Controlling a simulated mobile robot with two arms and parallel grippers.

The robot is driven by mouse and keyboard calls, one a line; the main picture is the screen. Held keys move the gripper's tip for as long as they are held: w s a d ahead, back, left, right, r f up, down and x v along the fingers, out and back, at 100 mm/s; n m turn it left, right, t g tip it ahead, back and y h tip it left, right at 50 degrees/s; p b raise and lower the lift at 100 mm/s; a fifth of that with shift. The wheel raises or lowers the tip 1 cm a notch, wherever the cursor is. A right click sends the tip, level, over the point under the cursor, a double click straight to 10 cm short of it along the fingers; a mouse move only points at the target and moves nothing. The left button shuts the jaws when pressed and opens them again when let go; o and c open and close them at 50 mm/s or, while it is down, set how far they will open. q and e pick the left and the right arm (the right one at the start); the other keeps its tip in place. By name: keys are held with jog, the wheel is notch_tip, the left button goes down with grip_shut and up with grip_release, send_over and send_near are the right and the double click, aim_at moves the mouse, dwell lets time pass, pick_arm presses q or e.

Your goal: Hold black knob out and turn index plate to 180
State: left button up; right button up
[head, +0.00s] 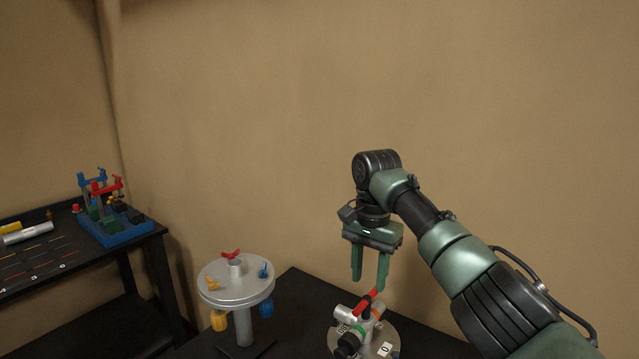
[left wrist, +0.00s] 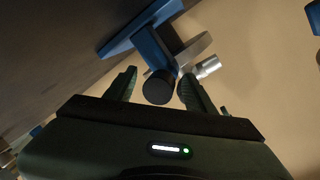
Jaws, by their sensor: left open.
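In the left wrist view a round black knob (left wrist: 158,88) shows end-on between the fingers of my left gripper (left wrist: 160,76), which is open. Whether the fingers touch it I cannot tell. Behind the knob are a blue bracket (left wrist: 150,48) and the edge of a grey disc (left wrist: 194,48), perhaps the index plate; no marks on it can be read. A silver cylinder (left wrist: 208,68) sits beside it. My left gripper is outside the head view. In the head view my right gripper (head: 369,285) is open and empty, pointing down above a red handle (head: 365,302).
The red handle belongs to a fixture with a round grey base (head: 397,335), a "0" label and a black, green-ringed part (head: 348,345). Left of it stands a grey round-topped pedestal (head: 236,293). A dark side table (head: 45,262) carries a blue-based device (head: 122,232).

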aim_at(367, 298)
pick_arm(q)
grip_shut()
jog(key=shift+s+a, duration=0.15)
jog(key=shift+s, duration=0.1)
pick_arm(e)
jog(key=shift+r, duration=0.1)
pick_arm(q)
jog(key=shift+s+a+p, duration=0.3)
jog(key=shift+s, duration=0.15)
pick_arm(e)
jog(key=shift+r, duration=0.15)
pick_arm(q)
jog(key=shift+f, duration=0.1)
pick_arm(e)
jog(key=shift+f, duration=3.75)
